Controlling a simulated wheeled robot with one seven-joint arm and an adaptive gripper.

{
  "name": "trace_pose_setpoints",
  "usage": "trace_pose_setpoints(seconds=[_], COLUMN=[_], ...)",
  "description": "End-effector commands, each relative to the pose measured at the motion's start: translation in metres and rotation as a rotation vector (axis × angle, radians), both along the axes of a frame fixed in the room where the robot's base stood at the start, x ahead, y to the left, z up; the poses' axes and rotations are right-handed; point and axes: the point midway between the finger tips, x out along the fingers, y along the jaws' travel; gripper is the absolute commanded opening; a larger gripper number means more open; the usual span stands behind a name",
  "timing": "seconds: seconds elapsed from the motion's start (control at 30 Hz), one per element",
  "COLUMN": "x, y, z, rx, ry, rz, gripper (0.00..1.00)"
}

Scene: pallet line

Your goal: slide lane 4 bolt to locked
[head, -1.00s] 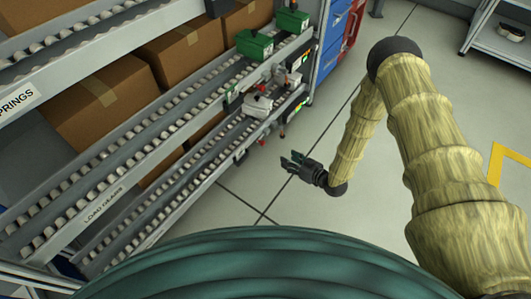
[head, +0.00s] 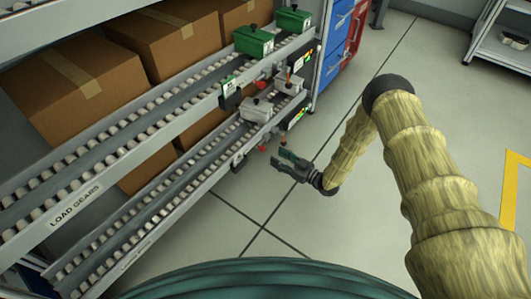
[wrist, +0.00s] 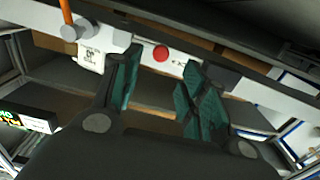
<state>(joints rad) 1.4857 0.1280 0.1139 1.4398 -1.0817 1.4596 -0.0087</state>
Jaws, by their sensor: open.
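My gripper (head: 284,160) is open and empty, just off the right end of the lower roller lane (head: 190,165). In the wrist view its two dark green fingers (wrist: 160,75) are spread toward the lane-end hardware. A red round knob (wrist: 160,53) shows beyond the gap between the fingers, apart from them. An orange rod with a grey cylinder (wrist: 75,28) and a white printed tag (wrist: 90,60) are at the upper left. Which of these parts is the lane 4 bolt, and whether it is locked, I cannot tell.
Green bins (head: 253,40) stand on the upper lane's end. Lit displays (head: 297,118) hang at the lane ends; one is at the wrist view's left (wrist: 25,120). Cardboard boxes (head: 65,80) fill the rack. A blue cabinet (head: 340,40) stands behind. The floor right of the rack is clear.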

Motion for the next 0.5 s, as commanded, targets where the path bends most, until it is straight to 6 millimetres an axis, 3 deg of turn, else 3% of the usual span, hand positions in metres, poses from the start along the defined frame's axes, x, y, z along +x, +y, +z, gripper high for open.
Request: trace_pose_setpoints(seconds=[0.2, 0.5], x=[0.021, 0.040], y=[0.030, 0.055], z=[-0.003, -0.002], rx=[0.001, -0.001], ry=[-0.001, 0.001], rz=[0.002, 0.001], gripper=[0.43, 0.43])
